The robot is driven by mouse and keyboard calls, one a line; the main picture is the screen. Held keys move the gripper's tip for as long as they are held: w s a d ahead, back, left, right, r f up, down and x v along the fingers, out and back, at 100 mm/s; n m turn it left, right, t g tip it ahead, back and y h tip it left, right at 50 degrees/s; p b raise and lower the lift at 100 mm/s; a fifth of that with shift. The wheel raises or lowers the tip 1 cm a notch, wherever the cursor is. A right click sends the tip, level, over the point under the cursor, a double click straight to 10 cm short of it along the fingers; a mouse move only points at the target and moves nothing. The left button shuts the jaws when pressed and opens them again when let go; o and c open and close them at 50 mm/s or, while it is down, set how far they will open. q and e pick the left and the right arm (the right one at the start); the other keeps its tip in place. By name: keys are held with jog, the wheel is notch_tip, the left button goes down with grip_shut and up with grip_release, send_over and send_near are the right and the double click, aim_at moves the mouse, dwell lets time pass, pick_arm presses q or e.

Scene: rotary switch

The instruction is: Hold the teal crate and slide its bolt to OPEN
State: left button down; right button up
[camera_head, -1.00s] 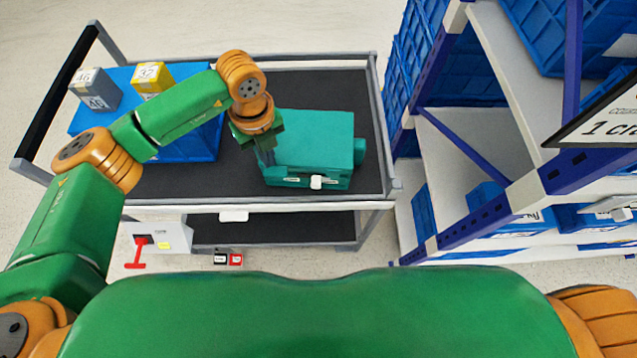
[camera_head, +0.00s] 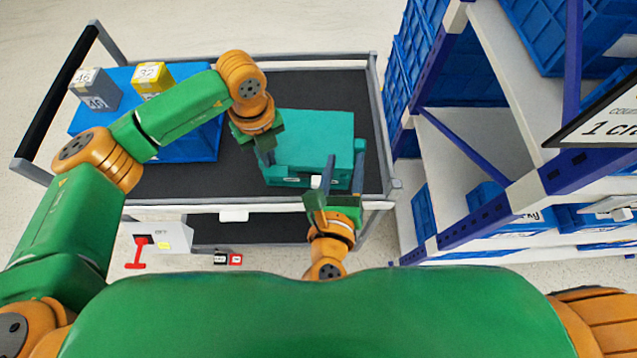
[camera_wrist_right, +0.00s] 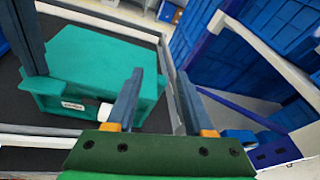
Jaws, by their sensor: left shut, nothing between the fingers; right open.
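The teal crate (camera_head: 312,138) lies on the dark top of the cart. Its front carries a white bolt knob (camera_head: 316,181) near the middle and a small label left of it, too small to read. My left gripper (camera_head: 264,156) is shut with nothing in it, beside the crate's left end; whether it touches is unclear. My right gripper (camera_head: 338,182) is open and empty at the crate's front. In the right wrist view the knob (camera_wrist_right: 105,112) shows just left of the near-left finger, outside the gap between the fingers (camera_wrist_right: 160,98).
A blue box (camera_head: 190,142) stands on the cart's left part, with a grey numbered block (camera_head: 94,90) and a yellow one (camera_head: 153,79). A rack (camera_head: 480,130) with blue bins stands right of the cart. A red lever (camera_head: 140,252) shows below the cart's top.

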aim_at(297, 177)
jog(key=s+a+f+m+g+y, duration=0.2)
jog(key=s+a+f+g+y, duration=0.1)
jog(key=s+a+g, duration=0.35)
jog(key=x, duration=0.8)
jog(key=shift+d, duration=0.4)
jog(key=shift+r+t, duration=0.1)
jog(key=shift+t, duration=0.15)
grip_shut()
